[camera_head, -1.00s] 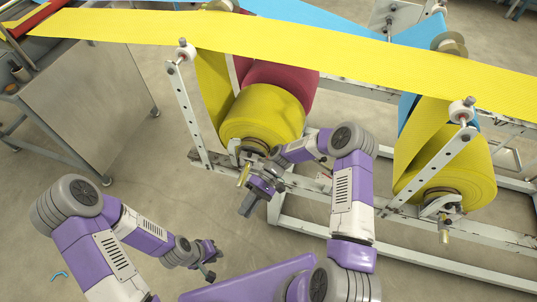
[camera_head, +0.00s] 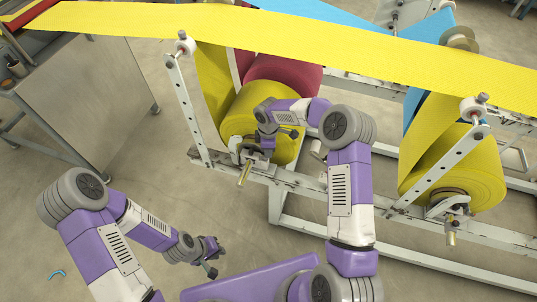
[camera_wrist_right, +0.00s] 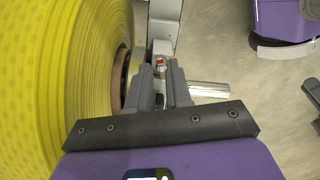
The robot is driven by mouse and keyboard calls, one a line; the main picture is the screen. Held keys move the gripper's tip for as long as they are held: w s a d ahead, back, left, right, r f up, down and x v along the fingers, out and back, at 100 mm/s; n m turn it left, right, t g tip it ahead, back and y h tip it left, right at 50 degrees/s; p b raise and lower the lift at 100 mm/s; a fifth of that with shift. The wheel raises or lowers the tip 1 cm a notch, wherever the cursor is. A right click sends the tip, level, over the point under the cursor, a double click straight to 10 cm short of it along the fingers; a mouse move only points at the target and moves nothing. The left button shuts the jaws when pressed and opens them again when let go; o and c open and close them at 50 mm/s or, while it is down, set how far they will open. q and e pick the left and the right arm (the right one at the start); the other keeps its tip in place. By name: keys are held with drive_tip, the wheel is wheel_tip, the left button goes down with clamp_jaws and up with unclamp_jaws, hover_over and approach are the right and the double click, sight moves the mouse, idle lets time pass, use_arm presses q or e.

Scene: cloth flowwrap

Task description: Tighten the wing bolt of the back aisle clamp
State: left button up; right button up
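The near yellow roll (camera_head: 240,118) sits in the frame, with a grey clamp (camera_head: 250,153) at its core end and a brass-coloured bar (camera_head: 244,173) sticking out below. My right gripper (camera_head: 262,143) is at this clamp, in front of the roll's end face. In the right wrist view, the gripper's grey fingers (camera_wrist_right: 161,82) stand a little apart. A pale clamp part with a red spot (camera_wrist_right: 159,62) shows between and just beyond them. I cannot make out the wing bolt or any contact. My left gripper (camera_head: 209,257) is open and empty above the floor.
A second yellow roll (camera_head: 455,172) with its own clamp (camera_head: 450,208) hangs at the right. A red roll (camera_head: 285,73) lies behind the near yellow one. White frame posts (camera_head: 187,105) and rails (camera_head: 420,228) surround the rolls. A steel cabinet (camera_head: 90,95) stands left; floor between is clear.

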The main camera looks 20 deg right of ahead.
drive_tip(key=shift+f, duration=1.35)
clamp_jaws()
